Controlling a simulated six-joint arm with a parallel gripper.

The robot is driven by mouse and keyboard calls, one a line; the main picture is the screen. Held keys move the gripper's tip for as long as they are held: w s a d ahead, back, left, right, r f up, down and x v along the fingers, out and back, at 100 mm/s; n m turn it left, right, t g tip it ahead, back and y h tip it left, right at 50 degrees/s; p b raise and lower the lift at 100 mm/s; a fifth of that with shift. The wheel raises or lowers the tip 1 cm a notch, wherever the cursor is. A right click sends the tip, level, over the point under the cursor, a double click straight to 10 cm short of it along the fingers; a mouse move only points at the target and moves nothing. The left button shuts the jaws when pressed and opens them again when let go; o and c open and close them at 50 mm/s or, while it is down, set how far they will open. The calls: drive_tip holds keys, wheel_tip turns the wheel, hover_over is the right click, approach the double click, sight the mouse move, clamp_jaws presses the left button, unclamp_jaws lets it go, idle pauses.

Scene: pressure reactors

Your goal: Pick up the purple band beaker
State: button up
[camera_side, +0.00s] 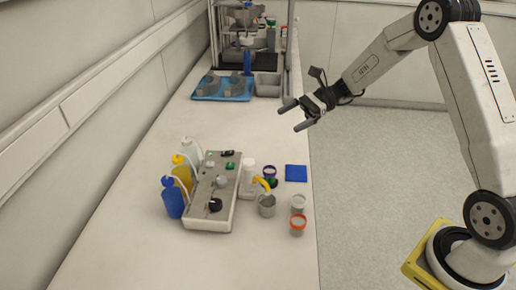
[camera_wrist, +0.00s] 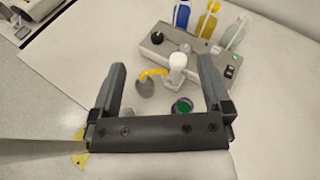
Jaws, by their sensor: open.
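The purple band beaker (camera_side: 269,171) stands on the bench to the right of the grey control unit, with something green at its near side. In the wrist view, a small round beaker with a dark purplish rim and green in it (camera_wrist: 182,106) appears to be the same one; it lies near the right finger's base. My gripper (camera_side: 289,118) is open and empty, well above the bench and beyond the beaker in the side view. Its two fingers (camera_wrist: 160,64) are spread wide in the wrist view, with nothing held between them.
A grey beaker (camera_side: 266,206) sits by a yellow spout. A white-rimmed beaker (camera_side: 298,202) and an orange-rimmed beaker (camera_side: 298,226) stand near the bench's right edge. A blue pad (camera_side: 296,173) lies close by. The control unit (camera_side: 222,205) and several bottles stand left.

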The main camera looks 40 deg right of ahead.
drive_tip(key=w+d+m+t+y, duration=0.2)
drive_tip(key=w+d+m+t, duration=0.1)
drive_tip(key=d, duration=0.2)
approach(276, 169)
drive_tip(key=w+a, duration=0.1)
drive_tip(key=w+a+f, duration=0.1)
drive_tip(key=a, duration=0.1)
drive_tip(key=shift+w+a+f, duration=0.2)
drive_tip(key=shift+a, duration=0.15)
drive_tip(key=shift+x, duration=3.85)
drive_tip(key=shift+r, duration=0.1)
drive_tip(key=c, duration=1.3)
drive_tip(key=shift+r, duration=0.15)
